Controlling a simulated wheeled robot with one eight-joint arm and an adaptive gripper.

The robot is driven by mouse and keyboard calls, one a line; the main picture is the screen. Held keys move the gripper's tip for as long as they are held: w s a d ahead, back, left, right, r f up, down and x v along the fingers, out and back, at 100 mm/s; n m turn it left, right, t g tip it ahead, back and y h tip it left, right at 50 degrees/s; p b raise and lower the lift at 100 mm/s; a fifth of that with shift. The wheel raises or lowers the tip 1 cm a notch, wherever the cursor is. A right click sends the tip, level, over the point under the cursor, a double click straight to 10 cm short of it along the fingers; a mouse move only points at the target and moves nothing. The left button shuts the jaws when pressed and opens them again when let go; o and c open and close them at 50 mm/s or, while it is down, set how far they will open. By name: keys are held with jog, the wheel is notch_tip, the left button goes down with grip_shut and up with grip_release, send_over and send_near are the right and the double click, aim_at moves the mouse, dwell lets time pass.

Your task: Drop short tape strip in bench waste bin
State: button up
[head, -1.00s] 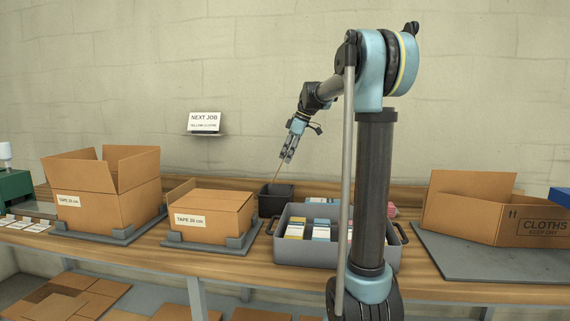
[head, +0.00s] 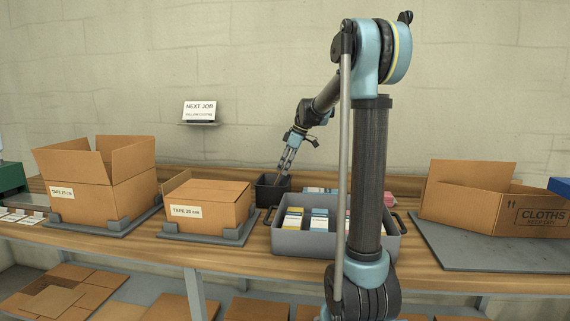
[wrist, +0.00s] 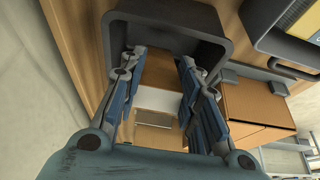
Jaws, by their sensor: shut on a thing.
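The bench waste bin (head: 267,194) is a small dark open box at the back of the bench. It also shows at the top of the wrist view, where I see its rim (wrist: 165,22). My gripper (head: 283,170) points down at the bin, its fingertips at about the bin's mouth. In the wrist view my gripper (wrist: 157,66) is shut on the short tape strip (wrist: 158,70), a flat brown piece between the fingers. The strip's far end lies over or in the bin; its exact depth is unclear. The strip is hidden in the head view.
A grey tote (head: 297,243) with several small packs stands close in front and right of the bin. A TAPE 20 cm carton (head: 215,217) is to the left, with a taller carton (head: 80,199) beyond. A CLOTHS carton (head: 478,210) stands at right.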

jog(key=shift+f, duration=0.25)
jog(key=o, duration=1)
jog(key=shift+c, duration=0.2)
jog(key=shift+r, duration=0.1)
jog(key=v, duration=1.1)
jog(key=shift+r, duration=0.35)
jog(key=shift+d, duration=0.1)
